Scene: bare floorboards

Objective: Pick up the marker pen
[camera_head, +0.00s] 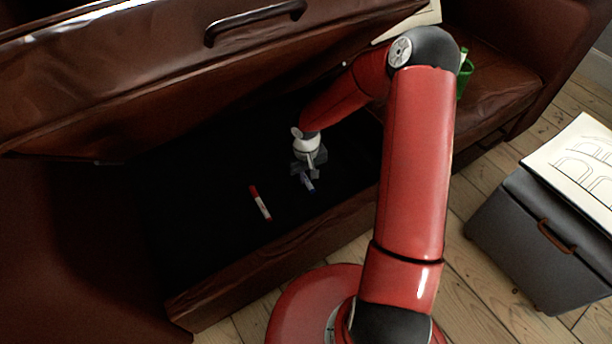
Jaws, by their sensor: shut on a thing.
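A red and white marker pen (260,203) lies in the dark, open compartment of a brown leather sofa, left of my gripper and apart from it. My gripper (306,175) points down into the compartment. It is shut on a blue and white marker pen (308,183), whose lower part shows below the fingers. The fingers hide the rest of that pen. I cannot tell whether the pen touches the compartment floor.
The raised sofa lid (170,90) with a dark handle slants above the compartment's back. The compartment's front edge (270,253) is brown. A green cup (465,78) is on the sofa seat at right. A grey box (530,235) with a paper (585,165) on top stands on the floorboards.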

